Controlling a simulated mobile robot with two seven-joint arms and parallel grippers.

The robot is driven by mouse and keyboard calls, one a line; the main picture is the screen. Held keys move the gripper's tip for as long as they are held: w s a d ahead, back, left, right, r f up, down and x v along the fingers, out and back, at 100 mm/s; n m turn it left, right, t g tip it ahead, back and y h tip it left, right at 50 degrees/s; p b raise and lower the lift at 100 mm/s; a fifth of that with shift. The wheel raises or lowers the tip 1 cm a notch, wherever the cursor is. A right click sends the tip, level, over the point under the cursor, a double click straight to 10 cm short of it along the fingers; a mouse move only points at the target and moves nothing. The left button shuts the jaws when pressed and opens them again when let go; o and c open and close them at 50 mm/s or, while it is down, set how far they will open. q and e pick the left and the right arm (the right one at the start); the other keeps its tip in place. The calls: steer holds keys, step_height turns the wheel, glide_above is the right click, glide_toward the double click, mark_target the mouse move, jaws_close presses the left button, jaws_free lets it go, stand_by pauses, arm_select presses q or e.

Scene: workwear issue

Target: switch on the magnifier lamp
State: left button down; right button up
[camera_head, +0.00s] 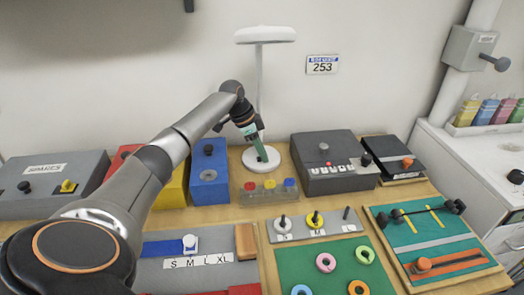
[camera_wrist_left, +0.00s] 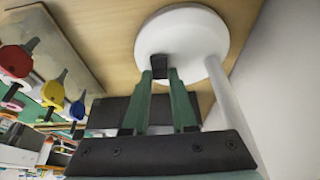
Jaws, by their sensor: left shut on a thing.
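The magnifier lamp has a wide white head (camera_head: 265,35) on a thin white pole (camera_head: 260,75), rising from a round white base (camera_head: 274,162) at the back of the table. The base also shows in the wrist view (camera_wrist_left: 205,35). A small black switch (camera_wrist_left: 160,65) sits on the base. My left gripper (camera_head: 262,157) points down at the base. Its green fingers (camera_wrist_left: 160,75) are shut on the switch, one on each side. The head shows no clear glow; I cannot tell if it is lit. My right gripper is not in view.
A pegged grey board (camera_head: 300,233) lies in front. The wall is close behind.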

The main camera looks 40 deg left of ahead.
arm_select(q)
steer(key=p, duration=0.2)
steer(key=g+y+p, duration=0.1)
steer(key=shift+w+d+r+p, duration=0.25)
steer(key=shift+d+r+p, duration=0.05)
steer(key=shift+r+p, duration=0.05)
steer(key=shift+w+f+g+y, duration=0.1)
steer(key=shift+f+g+y, duration=0.15)
steer(key=shift+g, duration=0.25)
steer(key=shift+f+g+y, duration=0.15)
steer(key=shift+g+y, duration=0.3)
steer(key=shift+g, duration=0.05)
steer(key=c, duration=0.7)
jaws_free()
steer(key=shift+a, duration=0.1)
